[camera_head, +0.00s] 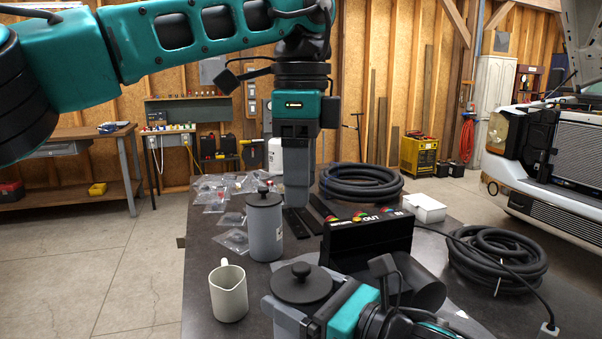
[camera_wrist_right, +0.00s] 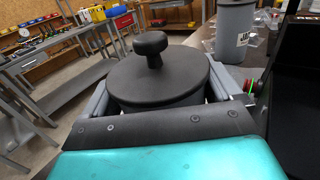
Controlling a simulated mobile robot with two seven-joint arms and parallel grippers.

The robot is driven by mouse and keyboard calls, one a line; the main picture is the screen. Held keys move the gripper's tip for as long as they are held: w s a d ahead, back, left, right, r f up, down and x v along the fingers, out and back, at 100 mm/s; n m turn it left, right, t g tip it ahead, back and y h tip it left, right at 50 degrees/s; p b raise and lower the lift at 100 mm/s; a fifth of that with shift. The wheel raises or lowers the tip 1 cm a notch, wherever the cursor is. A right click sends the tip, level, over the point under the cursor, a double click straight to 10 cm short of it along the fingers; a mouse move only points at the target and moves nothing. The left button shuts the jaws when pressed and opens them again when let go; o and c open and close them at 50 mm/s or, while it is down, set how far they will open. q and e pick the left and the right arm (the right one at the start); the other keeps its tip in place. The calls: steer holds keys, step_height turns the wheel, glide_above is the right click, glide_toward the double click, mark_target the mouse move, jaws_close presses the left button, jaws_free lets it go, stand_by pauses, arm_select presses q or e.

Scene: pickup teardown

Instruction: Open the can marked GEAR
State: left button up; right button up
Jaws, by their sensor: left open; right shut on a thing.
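A can with a dark lid and round knob (camera_head: 302,281) is between the fingers of my right gripper (camera_head: 296,298), which is shut on it. In the right wrist view the same lid (camera_wrist_right: 155,78) sits flat between both fingers; most of the can's body and any marking are hidden. A second grey can (camera_head: 265,232) with a black knobbed lid stands upright on the table. It also shows in the right wrist view (camera_wrist_right: 233,35), with a label too small to read. My left gripper (camera_head: 298,200) is open, empty and pointing down, beyond the second can and apart from both lids.
A cream jug (camera_head: 229,294) stands at the table's front left. A black box with coloured marks and "OUT" (camera_head: 366,240) stands right of the held can. Coiled black hoses (camera_head: 360,183), a white box (camera_head: 425,208) and clear bags (camera_head: 233,241) lie around.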

mark_target(301, 265)
arm_select(q)
steer(key=shift+n, duration=0.3)
step_height(301, 265, down, 12)
steer(key=shift+f, duration=0.1)
stand_by(0.3)
jaws_close()
stand_by(0.4)
steer(key=shift+r, duration=0.3)
stand_by(0.5)
steer(key=shift+r, duration=0.95)
